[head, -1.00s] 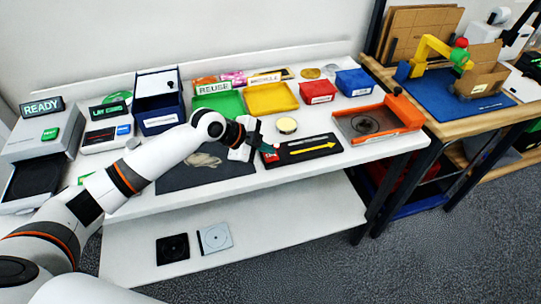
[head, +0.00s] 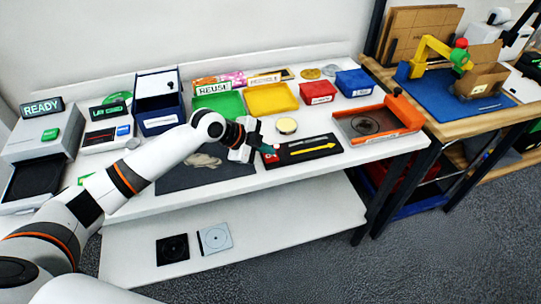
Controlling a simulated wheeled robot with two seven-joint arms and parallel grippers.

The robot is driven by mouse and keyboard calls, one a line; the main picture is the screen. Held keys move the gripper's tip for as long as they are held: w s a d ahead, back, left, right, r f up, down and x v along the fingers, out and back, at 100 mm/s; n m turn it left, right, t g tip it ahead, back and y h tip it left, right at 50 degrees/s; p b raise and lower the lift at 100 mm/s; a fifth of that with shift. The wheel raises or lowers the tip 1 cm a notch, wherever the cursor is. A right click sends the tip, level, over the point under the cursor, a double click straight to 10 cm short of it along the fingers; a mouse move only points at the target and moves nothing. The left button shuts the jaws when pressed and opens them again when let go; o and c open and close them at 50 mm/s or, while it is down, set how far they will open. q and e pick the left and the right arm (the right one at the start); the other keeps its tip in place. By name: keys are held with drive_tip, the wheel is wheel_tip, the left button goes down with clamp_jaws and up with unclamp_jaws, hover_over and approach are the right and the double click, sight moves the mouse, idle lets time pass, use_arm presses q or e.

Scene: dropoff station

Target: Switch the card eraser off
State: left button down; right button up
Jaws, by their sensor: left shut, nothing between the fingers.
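No label reading card eraser is legible. A grey machine (head: 42,140) with a READY sign, a green button and a dark slot stands at the far left of the table. Beside it is a white device (head: 107,130) with a green-lit display and small blue and red parts. I cannot tell which of these, if either, is the card eraser. My left gripper (head: 266,149) is shut and empty, well right of both devices. Its teal fingertips are beside the left end of a black tray (head: 300,158) holding a yellow stick and a grey stick. My right gripper is not in view.
A navy box (head: 159,118), green tray (head: 219,105), yellow tray (head: 270,99), red bin (head: 318,92) and blue bin (head: 354,84) line the back. A dark mat (head: 180,178) lies under my left arm. An orange-framed tray (head: 402,110) sits at the right.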

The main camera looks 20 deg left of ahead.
sight(267, 157)
use_arm(q)
drive_tip(key=shift+f, duration=0.15)
idle(0.5)
drive_tip(key=shift+f+b, duration=0.3)
drive_tip(key=shift+f, duration=0.05)
drive_tip(key=shift+r, duration=0.15)
drive_tip(key=shift+r+p, duration=0.3)
drive_tip(key=shift+p, duration=0.1)
drive_tip(key=shift+r, duration=0.15)
wheel_tip(267, 157, up, 6)
drive_tip(key=p, duration=0.5)
idle(0.3)
